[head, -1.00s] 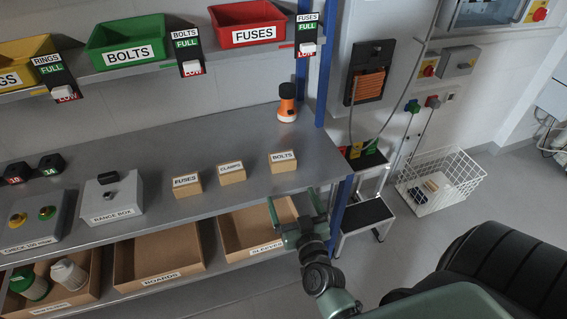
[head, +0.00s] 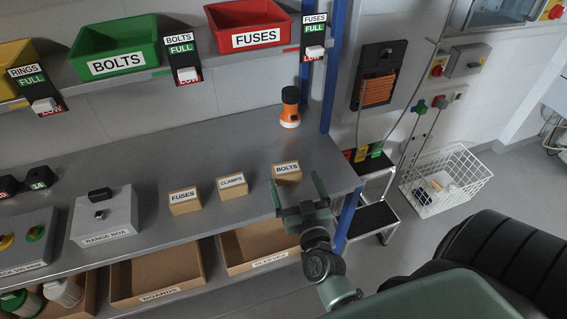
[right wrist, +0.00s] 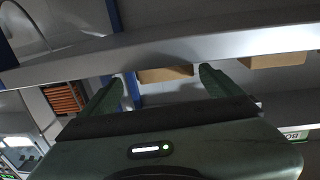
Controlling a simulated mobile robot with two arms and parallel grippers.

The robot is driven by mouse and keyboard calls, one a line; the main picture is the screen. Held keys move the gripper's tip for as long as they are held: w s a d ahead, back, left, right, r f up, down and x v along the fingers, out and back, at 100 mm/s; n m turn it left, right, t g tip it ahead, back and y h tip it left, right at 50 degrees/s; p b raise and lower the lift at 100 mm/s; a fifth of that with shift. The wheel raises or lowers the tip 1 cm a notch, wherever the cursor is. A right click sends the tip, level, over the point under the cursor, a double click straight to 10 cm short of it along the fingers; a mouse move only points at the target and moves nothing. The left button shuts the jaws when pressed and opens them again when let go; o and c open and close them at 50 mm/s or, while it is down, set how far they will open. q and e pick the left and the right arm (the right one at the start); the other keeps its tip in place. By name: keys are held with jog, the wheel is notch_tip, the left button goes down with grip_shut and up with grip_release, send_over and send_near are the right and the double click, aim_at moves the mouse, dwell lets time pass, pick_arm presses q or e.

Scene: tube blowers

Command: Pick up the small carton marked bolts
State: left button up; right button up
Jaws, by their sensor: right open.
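The small carton marked BOLTS (head: 286,173) stands on the grey bench near its right end in the head view. My right gripper (head: 295,180) is at the bench's front edge, just in front of this carton, open with nothing held. In the right wrist view, which looks upside down, a brown carton (right wrist: 165,75) shows between the two open fingers (right wrist: 160,82). It appears to be the bolts carton, though its label cannot be read there. I cannot tell the exact gap between fingers and carton. My left gripper is not in view.
Cartons marked CLAMPS (head: 232,187) and FUSES (head: 185,201) stand to the left on the bench. An orange and black lamp-like item (head: 290,108) stands behind. A blue post (head: 333,65) rises at the right end. Open boxes (head: 258,247) lie below.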

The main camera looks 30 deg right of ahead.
aim_at(292, 175)
jog(key=shift+x, duration=1.15)
jog(key=shift+w+d, duration=0.1)
jog(key=shift+w, duration=0.2)
jog(key=shift+w+r, duration=0.25)
jog(key=x, duration=0.3)
jog(key=p+x, duration=0.1)
jog(key=shift+w+a, duration=0.2)
jog(key=shift+w, duration=0.35)
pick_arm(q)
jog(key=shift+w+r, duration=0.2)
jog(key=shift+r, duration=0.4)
pick_arm(e)
jog(key=shift+r, duration=0.1)
jog(key=c, duration=1.5)
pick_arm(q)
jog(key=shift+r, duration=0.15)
pick_arm(e)
jog(key=shift+r, duration=0.1)
